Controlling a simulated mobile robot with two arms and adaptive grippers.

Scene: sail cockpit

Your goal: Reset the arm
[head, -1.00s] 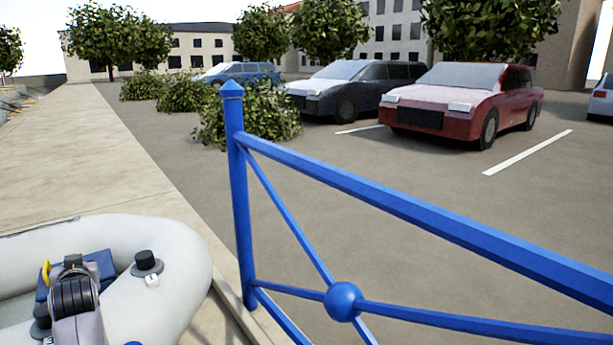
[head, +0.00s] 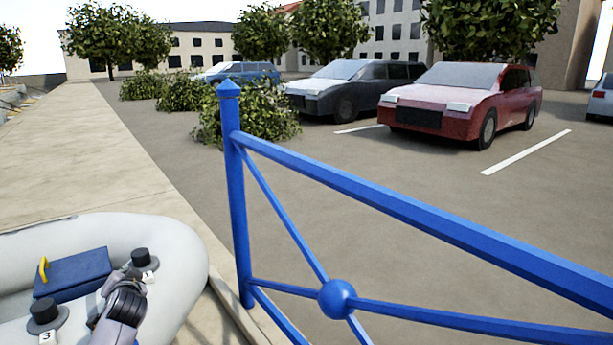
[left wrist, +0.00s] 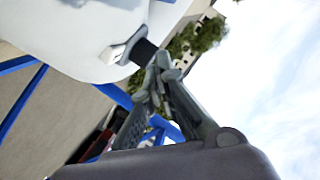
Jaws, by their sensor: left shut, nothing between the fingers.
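My left gripper (head: 134,275) is over the grey inflatable boat (head: 185,262) at the lower left of the head view. It is shut and empty. In the left wrist view its fingers (left wrist: 160,62) meet near a black knob (left wrist: 145,48), which stands on the pale boat tube. My right gripper is in neither view.
A blue box (head: 75,275) with a yellow handle and another black knob (head: 44,311) labelled 3 are left of my gripper. A blue railing (head: 236,200) stands to the right. Beyond it are a red car (head: 462,100), other parked cars and bushes (head: 250,115).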

